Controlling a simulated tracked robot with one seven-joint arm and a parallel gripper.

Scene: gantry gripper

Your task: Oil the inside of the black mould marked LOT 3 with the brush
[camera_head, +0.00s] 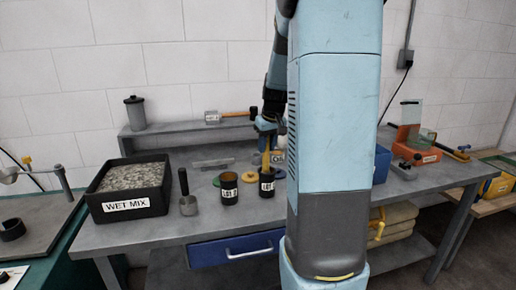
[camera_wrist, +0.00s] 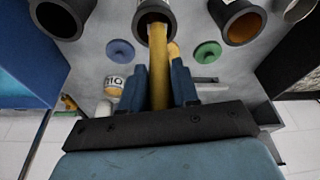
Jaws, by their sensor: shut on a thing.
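My gripper (camera_head: 266,142) is shut on the yellow brush (camera_head: 265,160); in the wrist view its fingers (camera_wrist: 160,76) stand either side of the brush handle (camera_wrist: 159,92). The brush points down at the opening of a black mould (camera_head: 267,188), also in the wrist view (camera_wrist: 143,15). Its lower end is hidden there; I cannot tell how deep it sits. That mould's label starts "LO"; its number is unclear. A second black mould (camera_head: 228,188) stands left of it, label hard to read; it shows right in the wrist view (camera_wrist: 232,10). A third mould (camera_wrist: 60,18) shows left there, hidden in the head view.
An oil jar (camera_wrist: 113,86) stands behind the moulds. Blue (camera_wrist: 120,50) and green (camera_wrist: 207,53) discs lie nearby. An orange device (camera_head: 417,150) stands right. My arm hides the bench's middle.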

